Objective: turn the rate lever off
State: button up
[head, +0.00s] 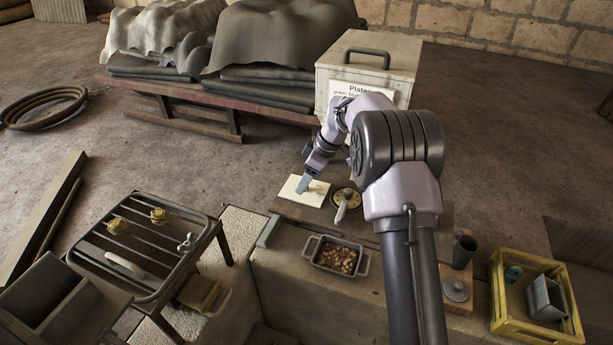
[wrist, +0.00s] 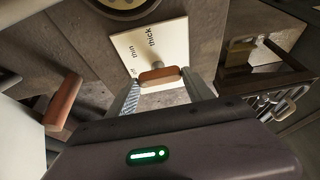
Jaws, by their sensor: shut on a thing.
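The rate lever is mounted on a cream plate (head: 313,194) on the bench top. In the wrist view the plate (wrist: 170,36) carries printed words, one reading "thick" and one that looks like "min" or "thin"; a third at its left edge is partly hidden. The lever's brown handle (wrist: 160,75) lies between my two fingers, with its pale shaft just behind it. My gripper (head: 303,186) is shut on this handle; it also shows in the wrist view (wrist: 160,90). In the head view my gripper hides the lever.
A round disc with a pale handle (head: 345,198) sits just right of the plate. A pan of brown pieces (head: 338,257) is in front. A slatted rack (head: 140,245) stands left, a yellow crate (head: 500,300) right, and a lidded box (head: 370,60) behind.

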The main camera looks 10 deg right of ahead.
dwell(0.4)
jog(key=o, duration=1.4)
jog(key=shift+c, duration=0.2)
jog(key=shift+r, duration=0.1)
jog(key=p+v, duration=0.4)
jog(key=v, duration=1.3)
jog(key=shift+r, duration=0.2)
